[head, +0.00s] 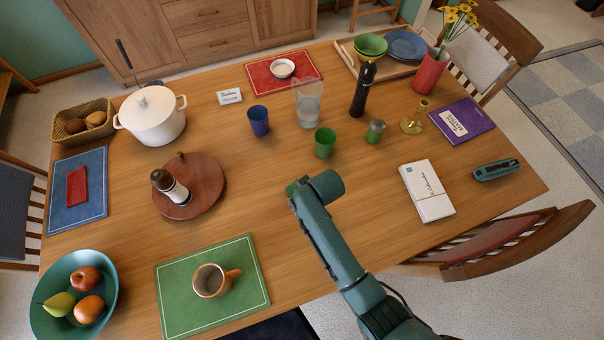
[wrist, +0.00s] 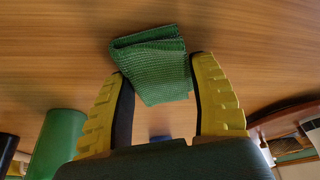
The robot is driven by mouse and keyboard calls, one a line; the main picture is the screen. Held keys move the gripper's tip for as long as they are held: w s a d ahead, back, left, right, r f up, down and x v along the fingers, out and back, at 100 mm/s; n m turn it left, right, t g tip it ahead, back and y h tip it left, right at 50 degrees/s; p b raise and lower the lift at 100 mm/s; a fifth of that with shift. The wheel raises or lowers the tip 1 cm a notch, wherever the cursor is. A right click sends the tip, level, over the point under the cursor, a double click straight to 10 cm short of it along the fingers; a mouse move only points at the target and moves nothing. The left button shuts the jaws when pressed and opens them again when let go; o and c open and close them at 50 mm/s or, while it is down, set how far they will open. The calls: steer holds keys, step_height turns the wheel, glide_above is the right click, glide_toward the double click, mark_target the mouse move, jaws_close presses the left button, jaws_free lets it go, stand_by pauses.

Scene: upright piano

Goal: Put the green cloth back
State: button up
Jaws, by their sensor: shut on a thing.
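The folded green cloth (wrist: 155,70) is pinched between the two yellow fingers of my gripper (wrist: 160,82) in the wrist view. The cloth has a woven texture, and its folded layers show at the upper edge. It juts out past the fingertips, with the wooden table behind it. I cannot tell whether it touches the table. In the head view my arm reaches over the middle of the table and hides the fingers. A small green patch at the arm's end may be the cloth.
A green cup (head: 325,143) stands just beyond my arm's end; it also shows in the wrist view (wrist: 58,145). A blue cup (head: 259,121), glass pitcher (head: 308,105), dark bottle (head: 362,90) and brass candlestick (head: 413,119) stand behind. A round board (head: 208,187) lies left.

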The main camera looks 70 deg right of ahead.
steer(key=shift+f, duration=0.1)
steer(key=o, duration=1.1)
steer(key=shift+o, duration=0.2)
steer(key=p+v, duration=0.2)
steer(key=v, duration=1)
steer(key=shift+w+d+r, duration=0.1)
steer(key=shift+r, duration=0.15)
